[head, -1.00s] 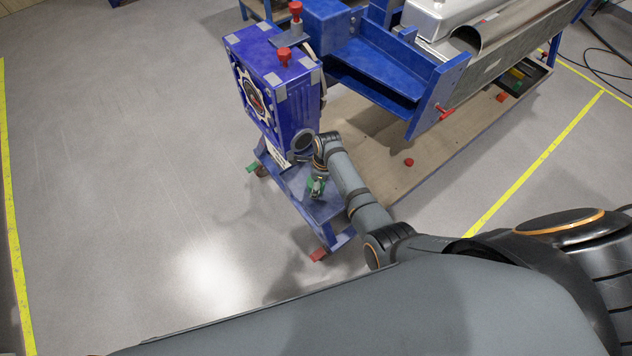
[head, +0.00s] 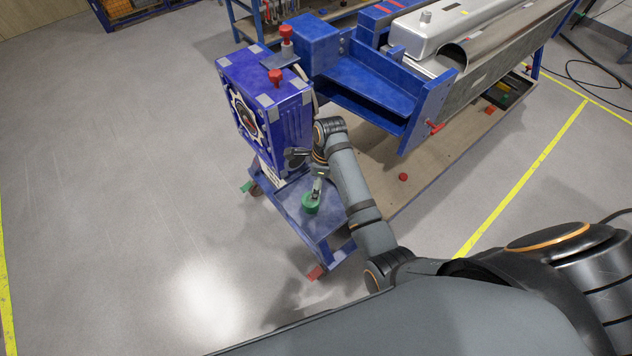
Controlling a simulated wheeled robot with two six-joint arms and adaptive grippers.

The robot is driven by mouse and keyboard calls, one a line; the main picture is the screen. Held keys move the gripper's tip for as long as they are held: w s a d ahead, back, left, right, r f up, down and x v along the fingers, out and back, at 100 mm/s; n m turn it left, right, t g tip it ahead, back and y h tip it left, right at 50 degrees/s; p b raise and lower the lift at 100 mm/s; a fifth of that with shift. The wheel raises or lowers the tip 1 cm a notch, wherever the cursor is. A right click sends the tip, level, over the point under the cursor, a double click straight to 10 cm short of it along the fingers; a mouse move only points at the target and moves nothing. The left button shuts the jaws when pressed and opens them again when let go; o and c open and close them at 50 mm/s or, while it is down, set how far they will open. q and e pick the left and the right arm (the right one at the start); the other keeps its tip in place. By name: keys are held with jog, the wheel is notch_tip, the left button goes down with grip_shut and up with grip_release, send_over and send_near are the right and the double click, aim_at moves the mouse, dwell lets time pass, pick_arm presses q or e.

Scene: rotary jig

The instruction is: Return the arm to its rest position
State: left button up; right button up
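My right arm (head: 352,178) comes in from the lower right and reaches over the low base of the blue jig cart (head: 325,232). Its wrist is bent beside the lower right of the upright purple-blue box. My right gripper (head: 316,188) is small in the picture and points down, close above a round green part (head: 310,204) on the cart base. I cannot tell whether it touches the green part or whether its fingers are open. My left gripper is not in view.
The purple-blue box (head: 286,128) carries red knobs (head: 275,76) on top. A blue frame (head: 430,100) bearing a silver housing (head: 465,18) stands to the right. A small red piece (head: 403,177) lies on the floor board. Open grey floor (head: 110,180) lies to the left.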

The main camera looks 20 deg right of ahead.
jog(key=shift+r, duration=0.15)
jog(key=shift+s+d, duration=0.1)
dwell(0.3)
jog(key=s+d+r+n+t+h, duration=0.15)
jog(key=s+d+n, duration=0.25)
jog(key=s+n, duration=0.65)
jog(key=s+d+r+n+t+h, duration=0.1)
jog(key=s+d+r+n+t, duration=0.2)
jog(key=s+n, duration=0.75)
jog(key=d+f+n+g+b, duration=0.1)
jog(key=d+f+g+b, duration=0.1)
jog(key=f, duration=1.4)
jog(key=d+f+n+g+b, duration=0.1)
jog(key=d+f+n+b, duration=0.1)
jog(key=f, duration=1.4)
jog(key=s+f+g+b, duration=0.1)
jog(key=s+f+b, duration=0.1)
jog(key=s+f, duration=1.5)
jog(key=shift+s+d+f+m+b, duration=0.15)
jog(key=shift+s+d+m+b, duration=0.25)
jog(key=shift+s, duration=0.3)
